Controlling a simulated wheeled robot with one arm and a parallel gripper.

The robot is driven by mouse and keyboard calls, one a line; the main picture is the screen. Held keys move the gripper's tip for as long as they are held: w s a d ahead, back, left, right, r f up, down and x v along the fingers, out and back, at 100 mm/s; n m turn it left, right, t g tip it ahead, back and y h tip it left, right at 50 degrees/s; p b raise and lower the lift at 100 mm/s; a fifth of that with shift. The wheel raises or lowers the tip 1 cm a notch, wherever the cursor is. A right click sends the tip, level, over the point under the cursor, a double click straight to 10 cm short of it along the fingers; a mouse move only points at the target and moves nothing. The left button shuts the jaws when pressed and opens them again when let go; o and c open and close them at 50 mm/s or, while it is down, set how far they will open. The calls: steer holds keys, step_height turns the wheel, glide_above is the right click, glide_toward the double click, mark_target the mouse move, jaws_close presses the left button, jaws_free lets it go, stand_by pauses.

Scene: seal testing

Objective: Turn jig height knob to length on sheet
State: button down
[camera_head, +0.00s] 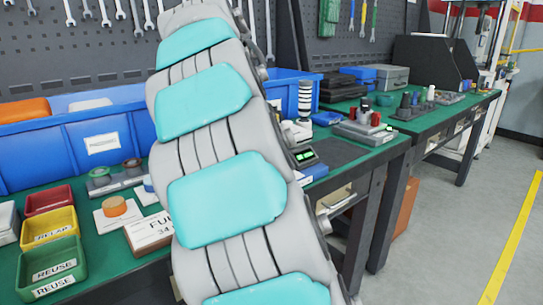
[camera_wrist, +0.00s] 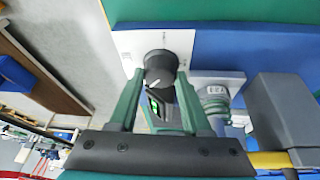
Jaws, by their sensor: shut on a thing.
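In the wrist view, a round black knob (camera_wrist: 160,68) with a white pointer line sits on a white plate (camera_wrist: 128,44) with small marks around it. My gripper (camera_wrist: 160,80) has its two green fingers on either side of the knob and is shut on it. The marks are too small to read. A small lit green display (camera_wrist: 153,104) shows between the fingers. In the head view my arm fills the middle and hides my gripper and the knob. A white card (camera_head: 150,232) reading "FU" and "34" is partly hidden by my arm.
Red (camera_head: 48,199), yellow (camera_head: 52,231) and green (camera_head: 50,269) trays stand at the left of the green bench. A blue bin (camera_head: 100,143) stands behind. A device with a lit display (camera_head: 304,155) is right of my arm. The floor at the right is clear.

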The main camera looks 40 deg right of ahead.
stand_by(0.4)
steer(key=shift+c, duration=1.8)
jaws_free()
